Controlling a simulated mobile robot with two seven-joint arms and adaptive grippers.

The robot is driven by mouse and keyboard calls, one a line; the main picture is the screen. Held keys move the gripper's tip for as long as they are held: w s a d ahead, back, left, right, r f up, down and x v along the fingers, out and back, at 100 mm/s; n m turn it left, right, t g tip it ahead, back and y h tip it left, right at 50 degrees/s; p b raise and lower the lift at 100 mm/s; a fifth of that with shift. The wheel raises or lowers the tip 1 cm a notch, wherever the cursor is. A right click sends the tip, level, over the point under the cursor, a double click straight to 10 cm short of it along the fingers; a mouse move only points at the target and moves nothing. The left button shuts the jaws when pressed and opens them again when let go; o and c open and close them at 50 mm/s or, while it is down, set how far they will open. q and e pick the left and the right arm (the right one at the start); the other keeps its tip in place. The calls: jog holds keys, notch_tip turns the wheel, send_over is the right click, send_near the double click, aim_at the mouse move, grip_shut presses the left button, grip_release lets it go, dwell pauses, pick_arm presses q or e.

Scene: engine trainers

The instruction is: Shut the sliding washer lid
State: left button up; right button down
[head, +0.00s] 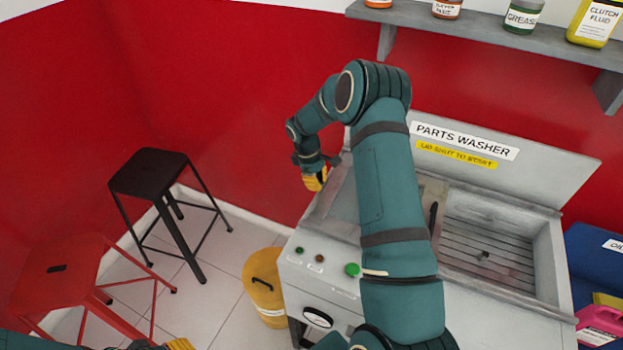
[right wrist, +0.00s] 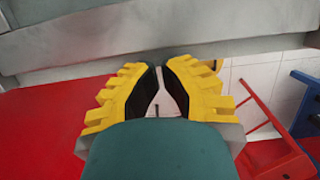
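The grey parts washer (head: 495,285) stands on the right in the head view, its basin (head: 490,250) open on the right side. The sliding lid (head: 435,190) lies over the left part, with a dark upright handle (head: 433,216) near its right edge. My right arm crosses in front and hides much of the lid. My right gripper (head: 315,181) is beyond the washer's left end, clear of the handle.
A yellow bin (head: 264,290) stands left of the washer. A black stool (head: 150,172) and a red stool (head: 55,270) stand farther left. A shelf (head: 480,30) with bottles hangs above. A blue thing (head: 595,265) and a pink jug (head: 603,322) are at right.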

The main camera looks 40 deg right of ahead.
dwell(0.3)
jog(key=s+d, duration=0.5)
jog(key=s, duration=0.4)
jog(key=s+d+p, duration=0.1)
jog(key=s+d, duration=0.4)
jog(key=s, duration=0.5)
jog(key=s+d+p, duration=0.1)
jog(key=s+d, duration=0.4)
jog(key=s, duration=0.5)
jog(key=shift+s, duration=0.1)
jog(key=shift+w+a, duration=0.1)
jog(key=shift+w, duration=0.25)
jog(key=w, duration=0.1)
jog(key=w+a+r, duration=0.1)
jog(key=w, duration=0.1)
jog(key=shift+w+a+r, duration=0.15)
jog(key=shift+w+a, duration=0.05)
jog(key=shift+a, duration=0.2)
jog(key=p+v, duration=0.1)
jog(key=v, duration=0.7)
jog(key=shift+r, duration=0.35)
jog(key=shift+a, duration=0.1)
